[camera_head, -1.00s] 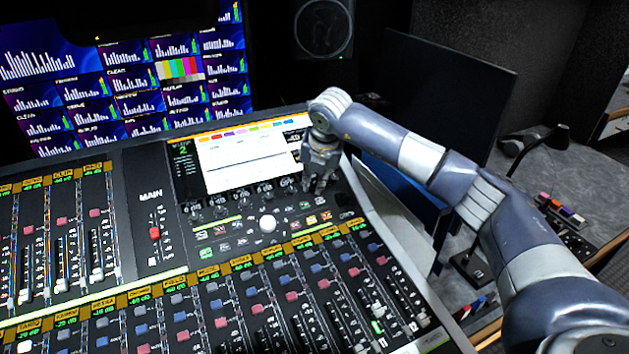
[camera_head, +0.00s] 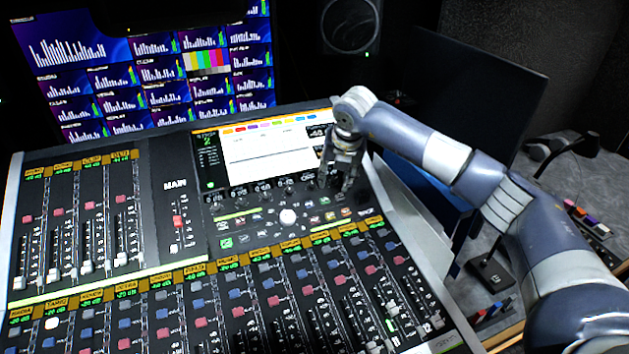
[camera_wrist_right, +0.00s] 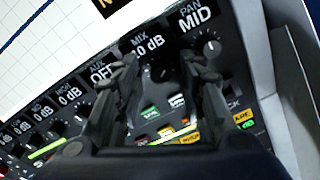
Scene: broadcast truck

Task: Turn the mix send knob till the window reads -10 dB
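The mix send knob (camera_wrist_right: 156,74) is a dark knob in the row below the console screen. In the right wrist view it sits between my right gripper's fingers (camera_wrist_right: 160,78). The fingers are apart on either side of it, and a gap seems to show around the knob. The mix window (camera_wrist_right: 148,47) above it ends in "0 dB"; I cannot tell whether a sign or digit stands before that. In the head view my right gripper (camera_head: 344,184) points down at the right end of the knob row and hides the knob. My left gripper is not in view.
The pan knob (camera_wrist_right: 210,47), its window reading MID, is just right of the fingers. The aux window (camera_wrist_right: 101,72) reads OFF at the left. Small lit buttons (camera_wrist_right: 167,133) lie below. The console screen (camera_head: 268,150) stands behind the knob row; faders fill the front.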

